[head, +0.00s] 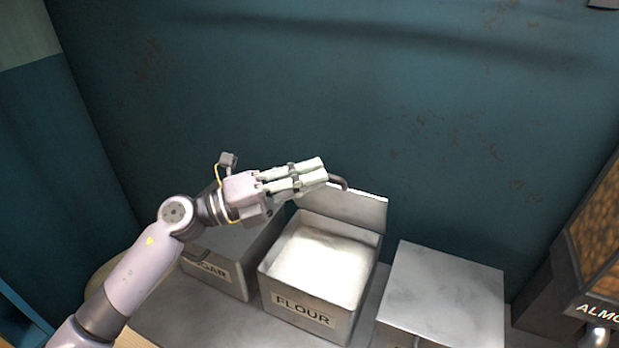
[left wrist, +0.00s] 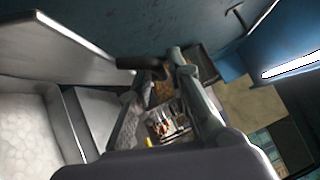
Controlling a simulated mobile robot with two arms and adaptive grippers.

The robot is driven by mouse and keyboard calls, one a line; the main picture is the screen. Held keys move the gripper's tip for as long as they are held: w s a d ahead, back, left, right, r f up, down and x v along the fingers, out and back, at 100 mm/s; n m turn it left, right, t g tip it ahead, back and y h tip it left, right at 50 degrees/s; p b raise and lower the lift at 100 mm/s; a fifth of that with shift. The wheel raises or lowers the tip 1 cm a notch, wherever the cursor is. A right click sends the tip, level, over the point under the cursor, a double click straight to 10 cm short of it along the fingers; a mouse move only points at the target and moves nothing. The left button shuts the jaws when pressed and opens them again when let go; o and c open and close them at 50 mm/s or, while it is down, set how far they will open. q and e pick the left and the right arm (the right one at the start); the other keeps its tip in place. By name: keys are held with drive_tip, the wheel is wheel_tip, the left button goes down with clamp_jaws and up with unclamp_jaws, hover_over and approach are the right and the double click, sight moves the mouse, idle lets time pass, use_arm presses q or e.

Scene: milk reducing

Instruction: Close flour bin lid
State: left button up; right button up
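The flour bin (head: 308,316) is a grey metal box labelled FLOUR, filled with white flour (head: 320,258). Its lid (head: 350,208) stands raised at the back of the bin, near the wall. The lid's dark curved handle (head: 339,181) sticks out at the top. My left gripper (head: 322,170) is at this handle, its fingers apart. In the left wrist view, the lid (left wrist: 70,45) is at upper left and the handle (left wrist: 138,63) reaches to the fingertips. I cannot tell whether they touch. My right gripper is not in view.
A sugar bin (head: 215,272) stands closed to the left, partly behind my arm. Another closed grey bin (head: 445,290) stands to the right. An almond dispenser (head: 595,260) is at the right edge. The teal wall (head: 450,110) rises close behind.

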use_arm(q)
drive_tip(key=v, duration=1.2)
drive_tip(key=shift+c, duration=0.2)
